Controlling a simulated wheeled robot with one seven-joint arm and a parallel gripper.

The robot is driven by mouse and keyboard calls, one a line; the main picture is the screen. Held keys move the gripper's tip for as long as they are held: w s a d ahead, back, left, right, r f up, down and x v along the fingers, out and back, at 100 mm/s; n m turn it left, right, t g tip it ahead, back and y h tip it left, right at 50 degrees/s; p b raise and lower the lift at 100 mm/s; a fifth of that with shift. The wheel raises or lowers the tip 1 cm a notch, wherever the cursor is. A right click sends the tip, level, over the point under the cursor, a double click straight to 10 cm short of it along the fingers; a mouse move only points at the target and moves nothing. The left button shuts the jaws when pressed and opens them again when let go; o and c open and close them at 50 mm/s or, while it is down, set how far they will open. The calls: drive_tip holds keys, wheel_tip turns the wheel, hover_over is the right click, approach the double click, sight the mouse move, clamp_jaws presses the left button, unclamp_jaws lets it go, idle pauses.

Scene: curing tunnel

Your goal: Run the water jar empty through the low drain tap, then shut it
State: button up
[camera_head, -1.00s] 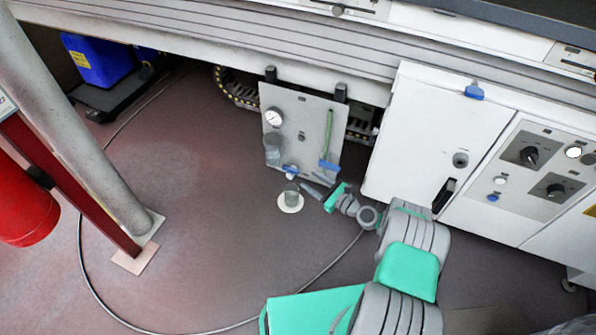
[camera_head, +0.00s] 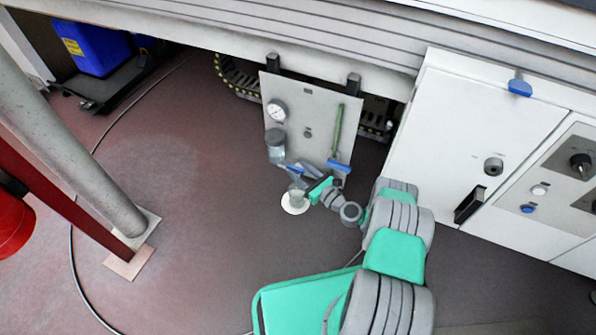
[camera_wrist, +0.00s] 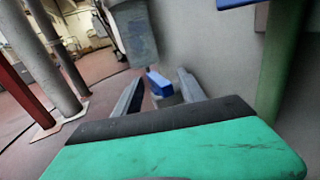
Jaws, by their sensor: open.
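The water jar (camera_head: 275,146) is a clear grey cylinder on the left side of a light grey panel (camera_head: 308,110); its lower part shows in the wrist view (camera_wrist: 133,38). I cannot tell its water level. The low drain tap with a blue handle (camera_head: 287,167) sits below the jar; the handle also shows in the wrist view (camera_wrist: 158,82). My gripper (camera_head: 300,177) is open at the tap. In the wrist view its fingers (camera_wrist: 158,88) lie on either side of the blue handle; I cannot tell whether they touch it. A small cup (camera_head: 297,196) stands below on a white disc (camera_head: 295,208).
A round gauge (camera_head: 277,110) sits above the jar. A green upright tube (camera_head: 337,130) with a blue piece (camera_head: 339,166) at its foot is right of the tap. A white cabinet (camera_head: 450,130) stands right, a pillar (camera_head: 75,130) left. The floor between is clear but for a cable.

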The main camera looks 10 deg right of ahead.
drive_tip(key=shift+s+r, duration=0.1)
drive_tip(key=shift+r, duration=0.15)
drive_tip(key=shift+c, duration=0.9)
clamp_jaws()
drive_tip(key=shift+d+r, duration=0.1)
